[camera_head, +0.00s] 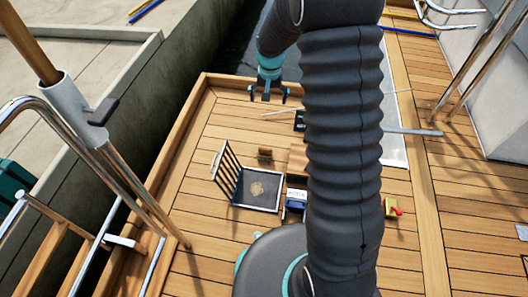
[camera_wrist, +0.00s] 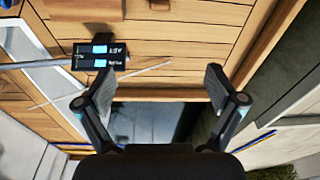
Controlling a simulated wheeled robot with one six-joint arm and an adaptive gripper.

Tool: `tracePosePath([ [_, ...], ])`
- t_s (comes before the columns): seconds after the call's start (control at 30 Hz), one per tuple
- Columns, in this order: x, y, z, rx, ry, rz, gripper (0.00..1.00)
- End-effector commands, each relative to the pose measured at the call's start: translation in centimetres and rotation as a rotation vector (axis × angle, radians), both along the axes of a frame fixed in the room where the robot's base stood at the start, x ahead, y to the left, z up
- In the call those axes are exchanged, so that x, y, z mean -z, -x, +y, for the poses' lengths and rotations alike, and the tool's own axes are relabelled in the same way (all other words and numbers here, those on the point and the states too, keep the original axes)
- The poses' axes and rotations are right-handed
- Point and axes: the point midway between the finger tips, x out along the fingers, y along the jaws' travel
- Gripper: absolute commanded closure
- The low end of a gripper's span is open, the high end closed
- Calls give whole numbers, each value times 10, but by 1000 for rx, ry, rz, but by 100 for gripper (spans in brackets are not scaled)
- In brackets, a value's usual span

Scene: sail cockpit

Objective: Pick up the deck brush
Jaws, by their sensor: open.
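A small brown block with a darker side (camera_head: 264,153) lies on the planks left of my arm. It may be the deck brush, but it is too small to tell bristles. A dark brown piece at the top edge of the wrist view (camera_wrist: 160,4) may be the same thing, mostly cut off. My gripper (camera_head: 268,96) is open and empty, beyond the block near the far deck edge. In the wrist view my gripper (camera_wrist: 160,79) has its fingers wide apart, with planks and the deck edge below. My arm hides part of the deck.
A dark tray with a slatted side (camera_head: 258,191) stands nearer. A wooden box (camera_head: 298,159), a blue-and-white item (camera_head: 295,199) and a yellow-and-red item (camera_head: 391,208) are close to my arm. A black display unit (camera_wrist: 100,57) and thin pale rod (camera_wrist: 145,74) lie left. Steel rails (camera_head: 120,185) border the left.

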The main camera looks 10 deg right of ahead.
Motion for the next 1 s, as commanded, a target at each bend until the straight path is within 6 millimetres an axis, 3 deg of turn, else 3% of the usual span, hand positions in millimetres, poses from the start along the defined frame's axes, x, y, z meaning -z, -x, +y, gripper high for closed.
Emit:
tracePosePath([
  [0.03,30,-9,0,11,-1,23,6],
  [0.2,109,-30,0,51,-4,73,6],
  [0.4,179,-40,0,86,-6,113,6],
  [1.0,275,-42,0,101,-6,130,6],
])
